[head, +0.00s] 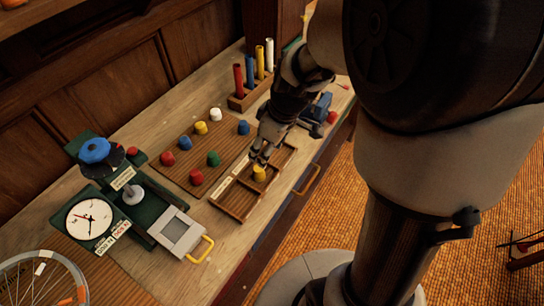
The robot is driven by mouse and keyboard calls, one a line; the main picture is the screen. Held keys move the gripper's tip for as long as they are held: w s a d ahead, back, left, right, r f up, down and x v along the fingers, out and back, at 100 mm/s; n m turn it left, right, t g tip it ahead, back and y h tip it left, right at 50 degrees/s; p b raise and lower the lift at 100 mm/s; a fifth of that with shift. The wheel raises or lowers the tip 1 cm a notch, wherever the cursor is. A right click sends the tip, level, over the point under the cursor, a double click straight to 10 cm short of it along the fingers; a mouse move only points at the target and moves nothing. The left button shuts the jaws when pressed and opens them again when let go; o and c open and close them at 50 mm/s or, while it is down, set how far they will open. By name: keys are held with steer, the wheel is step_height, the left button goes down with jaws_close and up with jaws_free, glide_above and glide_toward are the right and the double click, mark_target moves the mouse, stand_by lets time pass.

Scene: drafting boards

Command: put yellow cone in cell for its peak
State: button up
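My gripper (262,161) reaches down over a wooden tray (217,201) that is divided into cells. A yellow piece (259,174) is directly under its fingertips, at the tray's middle. It looks like a short, blunt cone, but its exact shape is too small to tell. I cannot tell whether the fingers hold the piece or only touch it, nor whether it rests in a cell. A second yellow piece (201,128) stands on the ribbed brown mat (188,150) behind the tray. Cell markings are too small to read.
Red, green, blue and white pieces stand on the mat. A rack (240,103) of coloured cylinders is at the back. A dial device (90,219) and a grey box with a yellow handle (181,232) are left of the tray. The bench's front edge is close.

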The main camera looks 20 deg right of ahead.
steer(key=s+a+r+m+t+h, duration=0.1)
steer(key=s+r+m, duration=0.2)
steer(key=s+r, duration=0.3)
steer(key=s+r+m+t+h, duration=0.1)
steer(key=s+r+m, duration=0.3)
steer(key=s+r, duration=0.3)
steer(key=s, duration=0.5)
steer(key=shift+s+a+m, duration=0.3)
steer(key=shift+s+a, duration=0.05)
